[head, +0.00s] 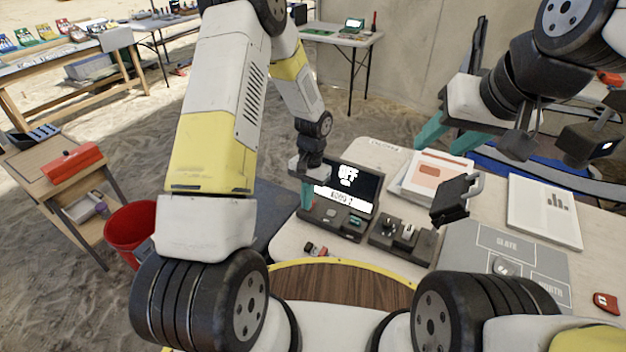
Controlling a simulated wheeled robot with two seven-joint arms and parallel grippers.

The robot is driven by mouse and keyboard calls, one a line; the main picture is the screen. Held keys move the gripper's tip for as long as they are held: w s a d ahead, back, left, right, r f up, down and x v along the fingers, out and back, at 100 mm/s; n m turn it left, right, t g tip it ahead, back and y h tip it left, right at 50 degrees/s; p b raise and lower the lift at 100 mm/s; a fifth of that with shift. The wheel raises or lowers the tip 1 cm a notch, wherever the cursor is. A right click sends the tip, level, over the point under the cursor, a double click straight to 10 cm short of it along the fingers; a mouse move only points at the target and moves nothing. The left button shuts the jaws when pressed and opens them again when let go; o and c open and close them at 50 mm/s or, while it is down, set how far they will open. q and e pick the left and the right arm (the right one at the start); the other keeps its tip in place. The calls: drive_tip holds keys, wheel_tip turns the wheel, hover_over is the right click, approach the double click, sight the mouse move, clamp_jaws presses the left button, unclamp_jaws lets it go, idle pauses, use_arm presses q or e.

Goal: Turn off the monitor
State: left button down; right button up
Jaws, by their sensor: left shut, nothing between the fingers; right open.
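The monitor (368,190) is a small dark unit on the table, its screen lit with large white text and a white band. Its dark base (345,222) carries small controls in front of the screen. My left gripper (307,204) is shut and empty, with teal fingers pointing down at the left end of that base. A bit of red shows by the fingertips; whether they touch it I cannot tell. My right gripper (446,138) is open and empty, raised above the papers to the right of the monitor.
A dark control block (403,240) stands right of the monitor. A grey sorting board (480,245), papers (545,212) and a dark handled object (455,198) are further right. A red bucket (133,228) and a wooden stand with a red box (72,162) are left.

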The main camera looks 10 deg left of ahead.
use_arm(q)
drive_tip(key=shift+w+d+r, duration=0.2)
drive_tip(key=shift+w+d, duration=0.15)
drive_tip(key=shift+w, duration=0.35)
wheel_tip(320, 180, up, 14)
drive_tip(key=w, duration=0.2)
drive_tip(key=shift+d, duration=0.4)
drive_tip(key=shift+f, duration=0.1)
drive_tip(key=s+f, duration=0.1)
drive_tip(key=f, duration=0.3)
drive_tip(key=s+a+f, duration=0.1)
drive_tip(key=f, duration=0.4)
drive_tip(key=s+f, duration=0.1)
drive_tip(key=f, duration=0.4)
drive_tip(key=shift+a, duration=0.35)
